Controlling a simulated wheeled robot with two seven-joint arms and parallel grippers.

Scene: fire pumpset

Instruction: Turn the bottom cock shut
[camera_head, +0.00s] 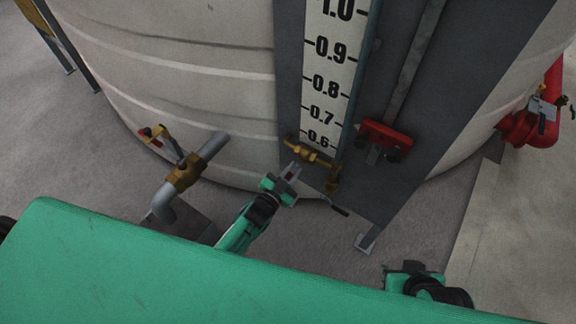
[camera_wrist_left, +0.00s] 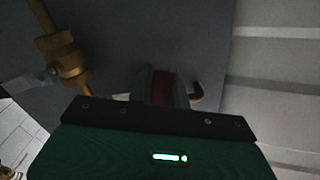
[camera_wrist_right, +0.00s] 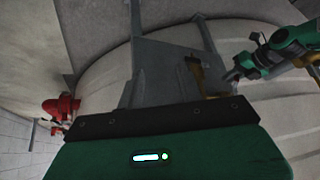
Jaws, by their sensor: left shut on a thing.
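The brass bottom cock (camera_head: 312,153) sits at the foot of the level gauge, below the 0.6 mark. Its brass body shows at the left of the left wrist view (camera_wrist_left: 62,55), and brass shows in the right wrist view (camera_wrist_right: 195,75). My left gripper (camera_head: 290,173) is just in front of and below the cock. Its grey fingers (camera_wrist_left: 163,88) are shut with something dark red between them, seemingly the cock's handle, mostly hidden. A brass hooked end (camera_wrist_left: 197,94) shows beside the fingers. My right gripper (camera_head: 437,288) is low at the right, apart from the cock; its jaws cannot be made out.
The white numbered gauge board (camera_head: 328,75) stands against the pale ribbed tank (camera_head: 180,75). A red clamp-like fitting (camera_head: 383,138) is right of it. A brass valve with a grey pipe (camera_head: 183,172) juts out at left. A red pipe (camera_head: 540,125) stands far right.

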